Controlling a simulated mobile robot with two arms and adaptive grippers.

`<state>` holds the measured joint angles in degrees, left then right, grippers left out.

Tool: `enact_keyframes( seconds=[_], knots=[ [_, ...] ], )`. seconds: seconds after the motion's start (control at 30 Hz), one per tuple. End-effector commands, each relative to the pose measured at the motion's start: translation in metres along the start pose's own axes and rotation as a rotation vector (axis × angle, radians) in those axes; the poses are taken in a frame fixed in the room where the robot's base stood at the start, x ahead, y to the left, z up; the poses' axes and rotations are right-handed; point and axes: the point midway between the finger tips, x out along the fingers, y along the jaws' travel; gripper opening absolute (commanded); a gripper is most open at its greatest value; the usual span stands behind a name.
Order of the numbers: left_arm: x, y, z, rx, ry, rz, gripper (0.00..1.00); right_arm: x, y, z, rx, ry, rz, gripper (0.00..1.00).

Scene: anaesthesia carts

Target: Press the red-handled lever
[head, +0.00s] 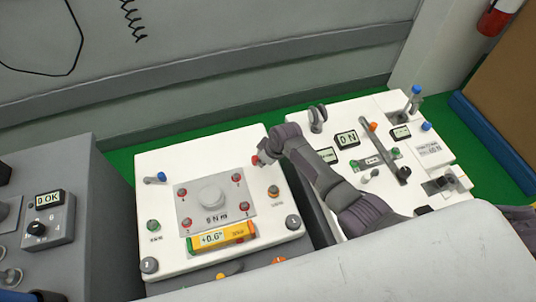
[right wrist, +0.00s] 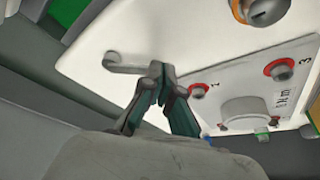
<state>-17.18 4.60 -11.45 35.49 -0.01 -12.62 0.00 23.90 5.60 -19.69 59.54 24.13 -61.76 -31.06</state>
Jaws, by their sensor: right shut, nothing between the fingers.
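A small red part (head: 256,160), which looks like the lever's red handle, shows beside my right gripper (head: 265,157) in the head view, near the far right corner of the white panel. The gripper covers most of it. In the right wrist view my right gripper (right wrist: 161,75) is shut and empty, its fingertips over the panel's edge area. A grey lever arm (right wrist: 130,66) runs up to the fingertips there; its end behind them is hidden, and I cannot tell whether they touch. My left gripper is not in view.
The white panel (head: 168,146) carries a blue-tipped lever (head: 156,178), a central grey knob (head: 209,197), red-ringed bolts and a yellow display (head: 221,237). An orange-topped knob (head: 273,191) is close by. A second white panel (head: 330,110) stands right; a grey cart (head: 100,220) left.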

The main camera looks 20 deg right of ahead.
Motion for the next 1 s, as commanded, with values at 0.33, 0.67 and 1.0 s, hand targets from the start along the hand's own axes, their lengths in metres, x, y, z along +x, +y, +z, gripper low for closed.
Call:
enact_keyframes(
  seconds=[0.33, 0.67, 1.0],
  knots=[
    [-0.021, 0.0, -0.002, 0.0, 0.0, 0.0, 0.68, 0.008, -0.015, -0.023, 0.295, 0.002, 0.117, 0.0],
    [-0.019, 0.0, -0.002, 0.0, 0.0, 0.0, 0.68, 0.016, -0.017, -0.038, 0.37, 0.001, 0.149, 0.0],
    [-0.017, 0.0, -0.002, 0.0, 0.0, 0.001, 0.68, 0.018, -0.018, -0.046, 0.369, 0.001, 0.148, 0.0]
  ],
)
